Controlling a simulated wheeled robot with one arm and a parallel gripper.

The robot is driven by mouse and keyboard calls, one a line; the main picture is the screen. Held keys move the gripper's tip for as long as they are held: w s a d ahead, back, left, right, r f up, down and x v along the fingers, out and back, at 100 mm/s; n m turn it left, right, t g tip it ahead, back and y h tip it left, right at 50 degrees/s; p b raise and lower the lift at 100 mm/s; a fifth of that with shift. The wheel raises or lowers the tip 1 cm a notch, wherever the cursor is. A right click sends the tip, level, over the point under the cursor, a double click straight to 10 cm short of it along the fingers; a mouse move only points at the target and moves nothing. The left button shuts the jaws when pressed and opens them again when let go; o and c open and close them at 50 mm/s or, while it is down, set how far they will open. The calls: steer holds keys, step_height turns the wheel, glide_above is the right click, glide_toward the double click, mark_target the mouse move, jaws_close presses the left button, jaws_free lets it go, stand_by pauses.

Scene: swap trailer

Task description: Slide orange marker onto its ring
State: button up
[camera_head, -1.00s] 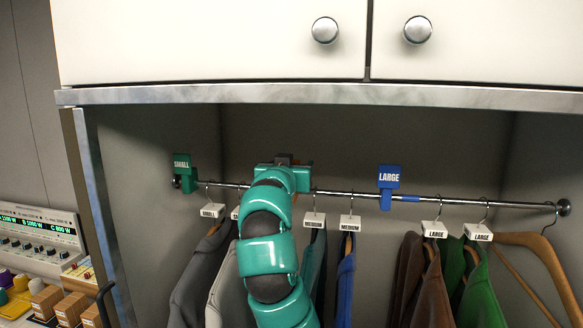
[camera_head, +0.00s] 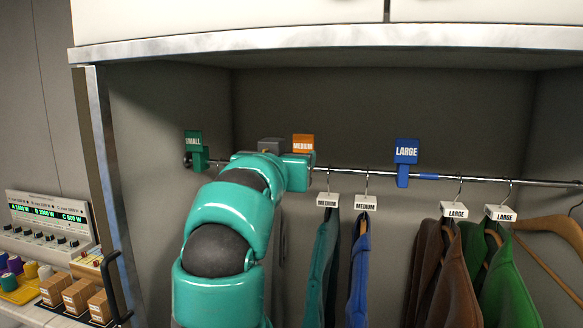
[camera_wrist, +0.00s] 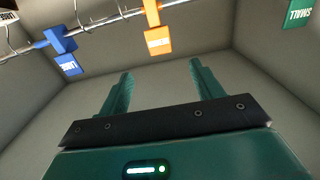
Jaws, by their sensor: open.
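The orange marker (camera_head: 303,143), labelled MEDIUM, stands upright at the rail (camera_head: 345,172), just right of my gripper in the head view. In the wrist view the orange marker (camera_wrist: 157,38) is on the rail, beyond the gap between my fingertips and apart from them. My gripper (camera_wrist: 160,75) is open and empty, with both fingers visible. In the head view my arm hides the fingers and part of the rail. I cannot make out an orange ring in either view.
A green SMALL marker (camera_head: 193,145) is at the rail's left end. A blue LARGE marker (camera_head: 406,152) sits right, beside a blue ring (camera_head: 428,176). Labelled hangers with clothes, including a teal garment (camera_head: 322,265), hang below. The cupboard's underside (camera_head: 330,52) is above.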

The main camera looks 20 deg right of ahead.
steer(key=shift+v, duration=0.8)
steer(key=shift+s+d, duration=0.1)
